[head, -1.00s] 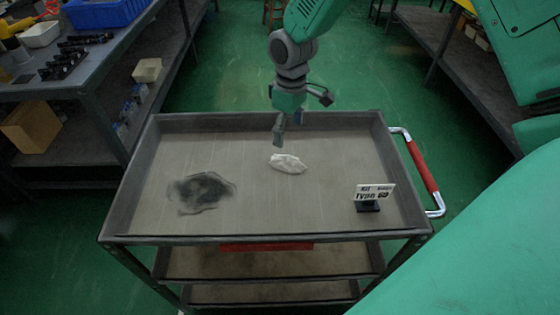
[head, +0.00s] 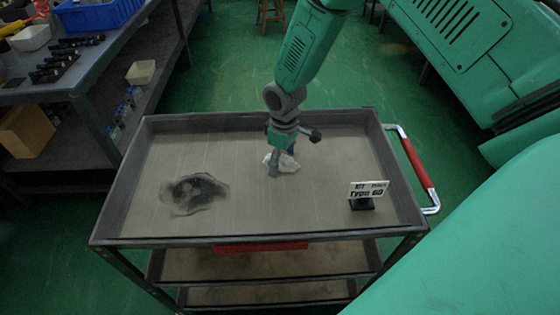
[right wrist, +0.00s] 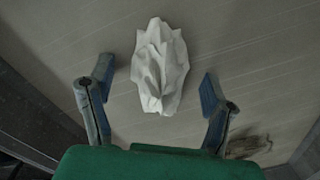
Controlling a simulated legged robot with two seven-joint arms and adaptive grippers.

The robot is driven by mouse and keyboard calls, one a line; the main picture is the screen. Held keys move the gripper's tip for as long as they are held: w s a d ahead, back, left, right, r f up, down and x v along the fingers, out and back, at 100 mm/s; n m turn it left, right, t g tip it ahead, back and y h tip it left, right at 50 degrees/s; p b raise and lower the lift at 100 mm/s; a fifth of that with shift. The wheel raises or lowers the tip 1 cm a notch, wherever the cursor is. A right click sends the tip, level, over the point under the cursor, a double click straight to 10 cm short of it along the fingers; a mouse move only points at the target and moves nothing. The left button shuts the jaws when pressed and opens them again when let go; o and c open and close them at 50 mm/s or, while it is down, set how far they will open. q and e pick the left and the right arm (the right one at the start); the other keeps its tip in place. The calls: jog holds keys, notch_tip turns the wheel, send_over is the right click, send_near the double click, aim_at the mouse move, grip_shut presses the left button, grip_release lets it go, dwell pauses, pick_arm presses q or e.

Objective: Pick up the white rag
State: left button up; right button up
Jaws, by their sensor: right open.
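The crumpled white rag (head: 288,164) lies on the top tray of the cart, near its middle, partly hidden by my right gripper in the head view. In the right wrist view the rag (right wrist: 160,65) lies just ahead of the gripper (right wrist: 157,88). The two fingers stand apart to either side, with nothing between their tips but part of the rag below. The gripper is open. My left gripper is not in view.
The cart's top tray (head: 240,220) has a raised rim. A red handle (head: 418,163) juts out right. A workbench (head: 95,60) stands at the left.

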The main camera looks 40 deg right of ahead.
aim_at(283, 155)
jog(key=shift+d, duration=0.25)
jog(key=c, duration=1.2)
jog(key=shift+o, duration=0.2)
jog(key=shift+a, duration=0.2)
jog(key=shift+a, duration=0.1)
jog(key=shift+r, duration=0.15)
jog(key=r, duration=0.4)
jog(key=r+p, duration=0.1)
jog(key=r, duration=0.3)
jog(key=shift+d+r, duration=0.2)
jog(key=shift+r, duration=0.1)
jog(key=shift+a+r, duration=0.1)
jog(key=shift+r, duration=0.45)
